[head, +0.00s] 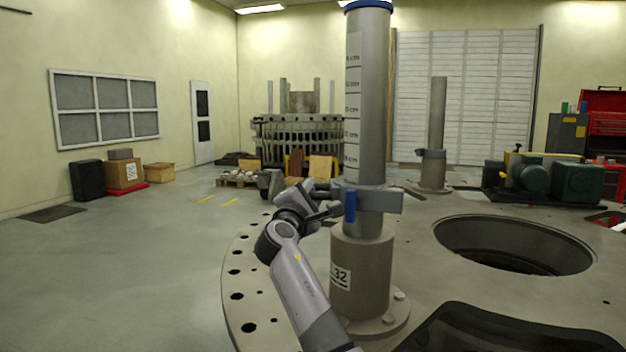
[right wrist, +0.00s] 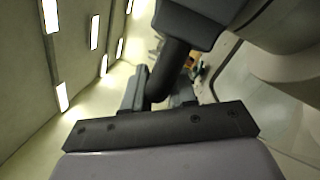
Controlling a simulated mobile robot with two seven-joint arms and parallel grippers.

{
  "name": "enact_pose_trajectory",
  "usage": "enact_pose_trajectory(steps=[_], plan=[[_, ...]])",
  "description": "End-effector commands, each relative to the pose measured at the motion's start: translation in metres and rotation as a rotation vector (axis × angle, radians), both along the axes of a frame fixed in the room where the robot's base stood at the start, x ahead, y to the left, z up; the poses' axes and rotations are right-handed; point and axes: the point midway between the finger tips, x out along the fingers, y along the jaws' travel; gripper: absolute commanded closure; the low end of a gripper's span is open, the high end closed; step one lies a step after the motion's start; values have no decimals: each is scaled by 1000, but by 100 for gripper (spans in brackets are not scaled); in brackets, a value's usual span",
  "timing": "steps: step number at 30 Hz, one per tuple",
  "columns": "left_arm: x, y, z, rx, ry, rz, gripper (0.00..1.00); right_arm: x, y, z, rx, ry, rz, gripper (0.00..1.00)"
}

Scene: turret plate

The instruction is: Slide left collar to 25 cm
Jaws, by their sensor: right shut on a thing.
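The left collar (head: 378,198) is a grey clamp with a blue lever (head: 350,206). It sits around the near upright post (head: 366,100), just above the post's thick base sleeve (head: 362,265). Black centimetre marks run up the post above the collar; their numbers are too small to read surely. My right gripper (head: 322,192) is at the collar's left side, shut on its handle. In the right wrist view, a dark bent handle (right wrist: 178,65) lies between the fingers of my right gripper (right wrist: 160,95). My left gripper is in neither view.
The post stands on a round plate (head: 245,265) with bolt holes. A large round opening (head: 512,245) lies to its right. A second post (head: 437,110) with its own collar (head: 431,153) stands farther back. Green machinery (head: 550,180) is at the right.

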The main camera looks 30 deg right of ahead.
Motion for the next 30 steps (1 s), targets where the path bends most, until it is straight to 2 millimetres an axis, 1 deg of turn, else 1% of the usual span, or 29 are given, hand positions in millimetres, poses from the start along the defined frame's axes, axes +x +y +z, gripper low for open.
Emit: enact_pose_trajectory(steps=[1,5,9,15,25,26,27,28,30], plan=[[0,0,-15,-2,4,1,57,0,-1,-23,-1,5,-5,100],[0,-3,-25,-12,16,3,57,0,-1,-47,-2,5,-4,100],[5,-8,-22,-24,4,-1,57,0,0,-63,-1,5,-3,100],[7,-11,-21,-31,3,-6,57,0,0,-72,0,4,-4,100],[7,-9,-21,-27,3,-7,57,0,0,-75,3,9,-4,100],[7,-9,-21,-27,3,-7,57,0,0,-75,3,10,-4,71],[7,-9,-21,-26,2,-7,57,0,0,-76,3,10,-4,58],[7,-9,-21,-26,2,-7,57,0,0,-76,3,10,-4,55],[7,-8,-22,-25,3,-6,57,0,0,-74,3,8,-3,55]])
